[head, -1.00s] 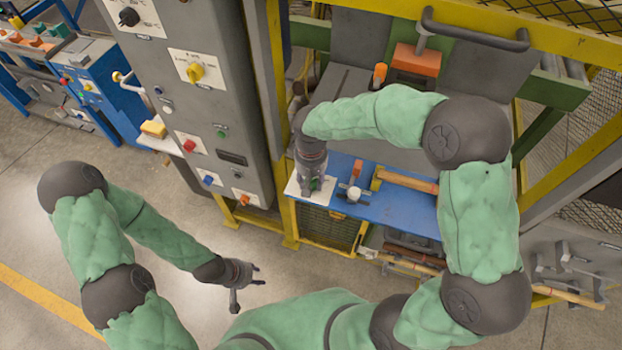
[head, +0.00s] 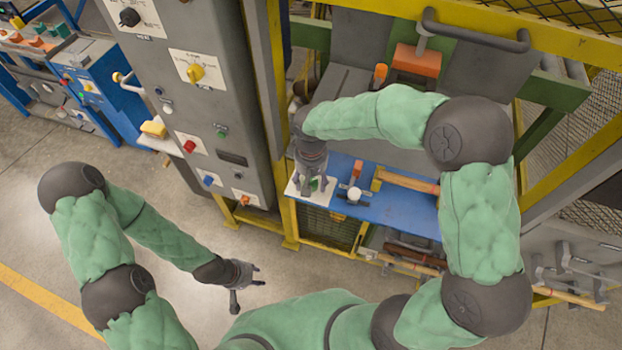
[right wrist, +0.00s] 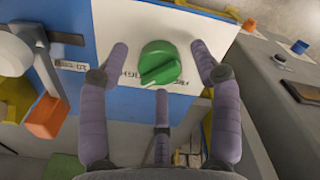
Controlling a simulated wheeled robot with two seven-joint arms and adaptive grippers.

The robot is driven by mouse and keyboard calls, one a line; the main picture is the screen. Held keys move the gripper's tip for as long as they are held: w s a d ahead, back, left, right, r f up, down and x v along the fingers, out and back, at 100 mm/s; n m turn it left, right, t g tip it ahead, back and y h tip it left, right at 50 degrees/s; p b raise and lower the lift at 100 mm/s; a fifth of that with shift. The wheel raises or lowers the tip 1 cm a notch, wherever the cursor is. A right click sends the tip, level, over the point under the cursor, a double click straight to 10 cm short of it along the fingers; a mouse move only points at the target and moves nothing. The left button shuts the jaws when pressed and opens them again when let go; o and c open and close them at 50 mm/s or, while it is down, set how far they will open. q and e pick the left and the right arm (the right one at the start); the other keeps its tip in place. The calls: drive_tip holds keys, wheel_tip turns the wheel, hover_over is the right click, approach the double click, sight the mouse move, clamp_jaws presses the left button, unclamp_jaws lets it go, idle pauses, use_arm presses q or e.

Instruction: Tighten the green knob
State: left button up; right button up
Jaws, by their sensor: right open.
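The green knob (right wrist: 160,63) sits on a white label plate (right wrist: 112,20) in the right wrist view. In the right wrist view my right gripper (right wrist: 160,75) is open. Its fingers stand around the knob, one at each side and one below, with visible gaps and no clear contact. My left gripper (head: 258,276) hangs over the floor at the lower left, apart from everything, its fingers spread and empty.
A white round knob (head: 354,194) and an orange-handled part (head: 357,168) are right of the green knob. A grey control cabinet (head: 205,110) with several switches stands left of it. A yellow post (head: 280,90) rises close to my right wrist. The floor by my left gripper is clear.

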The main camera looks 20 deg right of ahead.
sight(311, 180)
wheel_tip(311, 180, up, 12)
drive_tip(key=shift+f, duration=0.15)
idle(0.7)
